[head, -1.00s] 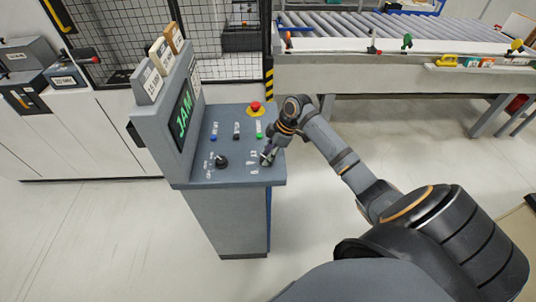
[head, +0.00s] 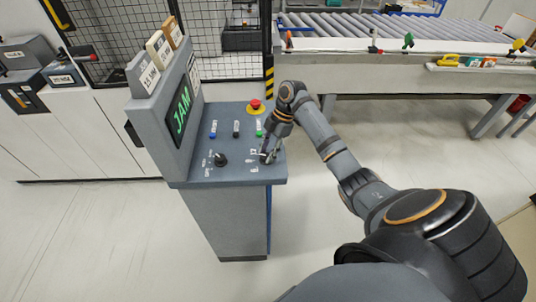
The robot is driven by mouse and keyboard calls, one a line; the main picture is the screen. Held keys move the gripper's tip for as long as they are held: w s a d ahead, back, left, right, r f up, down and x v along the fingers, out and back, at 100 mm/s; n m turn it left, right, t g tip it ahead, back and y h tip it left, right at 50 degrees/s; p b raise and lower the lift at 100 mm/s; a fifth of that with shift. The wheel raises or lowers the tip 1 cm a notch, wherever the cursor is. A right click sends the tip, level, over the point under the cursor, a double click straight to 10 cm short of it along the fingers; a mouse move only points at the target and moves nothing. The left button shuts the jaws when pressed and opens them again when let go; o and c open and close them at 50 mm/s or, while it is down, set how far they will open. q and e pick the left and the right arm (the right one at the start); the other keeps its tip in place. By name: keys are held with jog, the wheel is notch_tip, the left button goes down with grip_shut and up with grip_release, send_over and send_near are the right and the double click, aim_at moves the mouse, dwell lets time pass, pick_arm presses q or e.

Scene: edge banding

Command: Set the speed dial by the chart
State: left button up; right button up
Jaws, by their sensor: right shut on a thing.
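A grey console has a sloped panel (head: 200,173) with knobs and buttons. My right gripper (head: 265,156) reaches down from the right and is shut on the speed dial at the panel's right front. The fingers hide most of that dial, so its pointer setting cannot be read. Small white marks show around it, too small to read surely. Upright sample cards (head: 158,50) stand on top of the console, one marked with "15 MM". A pale printed sheet (head: 194,78) beside the screen may be the chart; its text is unreadable. My left gripper is out of view.
The screen (head: 181,112) reads "JAM" in green. A black selector knob (head: 220,159) sits left of my gripper. A red emergency button (head: 255,106) and small blue, black and green buttons lie behind. A roller conveyor (head: 400,30) stands at the back right.

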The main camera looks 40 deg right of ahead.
jog(key=shift+w+r+n+g, duration=0.15)
jog(key=shift+n+g, duration=0.45)
jog(key=shift+n, duration=0.9)
jog(key=o, duration=1.2)
jog(key=shift+c, duration=0.2)
